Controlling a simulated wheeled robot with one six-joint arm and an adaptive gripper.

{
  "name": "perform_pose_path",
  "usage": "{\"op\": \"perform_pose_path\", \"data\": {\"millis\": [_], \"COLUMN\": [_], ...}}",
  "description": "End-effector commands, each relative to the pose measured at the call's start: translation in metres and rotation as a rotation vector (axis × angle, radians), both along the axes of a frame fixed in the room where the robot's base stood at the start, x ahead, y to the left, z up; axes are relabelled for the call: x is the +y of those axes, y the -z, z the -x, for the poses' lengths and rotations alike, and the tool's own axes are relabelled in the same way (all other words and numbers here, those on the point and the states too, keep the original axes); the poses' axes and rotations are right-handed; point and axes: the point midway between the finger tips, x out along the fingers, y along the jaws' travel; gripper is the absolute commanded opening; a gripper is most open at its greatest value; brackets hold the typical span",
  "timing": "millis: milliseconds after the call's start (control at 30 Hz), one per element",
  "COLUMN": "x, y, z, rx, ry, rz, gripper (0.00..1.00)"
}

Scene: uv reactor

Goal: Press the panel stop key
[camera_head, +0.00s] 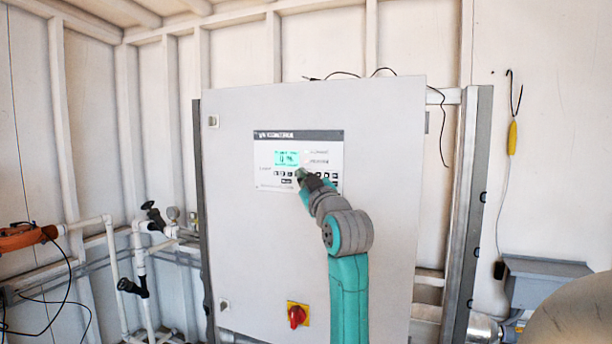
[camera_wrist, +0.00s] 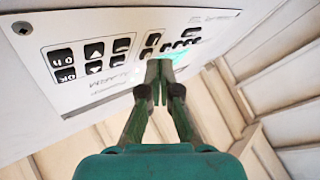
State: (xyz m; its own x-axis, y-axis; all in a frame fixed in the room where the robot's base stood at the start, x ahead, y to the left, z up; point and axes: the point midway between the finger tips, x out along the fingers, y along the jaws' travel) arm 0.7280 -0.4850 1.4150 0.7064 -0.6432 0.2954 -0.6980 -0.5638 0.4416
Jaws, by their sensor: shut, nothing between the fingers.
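The control panel (camera_head: 270,179) is a white plate with a dark header, a lit green screen (camera_head: 287,158) and rows of small black keys. It is on the front of a large light grey cabinet (camera_head: 265,250). My gripper (camera_head: 301,174) is shut and empty, with its tips at the panel's key row just below the screen. In the wrist view my gripper (camera_wrist: 159,66) points at the panel (camera_wrist: 112,80) beside several black keys (camera_wrist: 93,49). Which key is the stop key cannot be read. The tips hide part of the keys, and whether they touch is unclear.
A red rotary switch (camera_head: 297,315) on a yellow plate is low on the cabinet. White pipes with black valve handles (camera_head: 153,214) are at the left. A yellow-handled hook (camera_head: 512,137) hangs on the right wall, above a grey box (camera_head: 545,280).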

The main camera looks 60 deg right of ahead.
Motion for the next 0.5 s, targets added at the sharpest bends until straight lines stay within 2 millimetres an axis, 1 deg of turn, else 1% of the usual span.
{"op": "perform_pose_path", "data": {"millis": [200, 500], "x": [0.0081, 0.0093], "y": [0.0001, 0.0001], "z": [0.0009, 0.0008], "rx": [0.000, 0.000], "ry": [0.001, 0.000], "rz": [-0.001, 0.000], "gripper": [0.00, 0.00]}}
